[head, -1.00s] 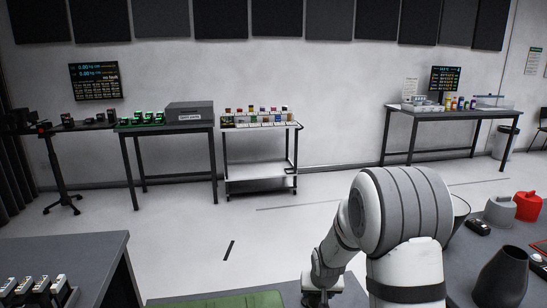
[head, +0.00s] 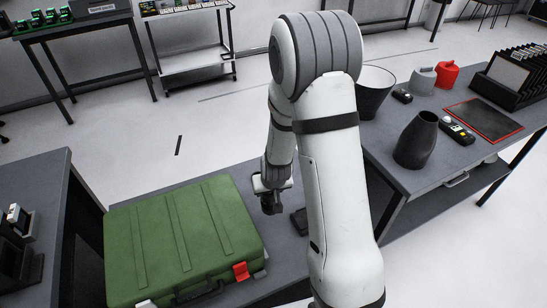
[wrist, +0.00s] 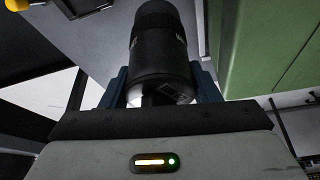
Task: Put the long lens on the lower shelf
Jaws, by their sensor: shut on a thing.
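My gripper (head: 271,190) is shut on a black cylindrical lens, which I take to be the long lens (wrist: 160,45). In the wrist view the lens sits between the two blue fingers of the gripper (wrist: 161,88). In the head view the gripper hangs above the grey table (head: 285,240), just right of the green case, and the lens is a small dark shape partly hidden by it. A lower shelf (head: 450,205) shows under the right-hand workbench. A white cart at the back also has a lower shelf (head: 196,61). I cannot tell which one is meant.
The closed green case (head: 185,240) fills much of the near table. A dark vase-like piece (head: 416,140), a dark bucket (head: 374,92) and a red-edged mat (head: 484,120) stand on the right workbench (head: 400,180). Open floor lies behind the near table.

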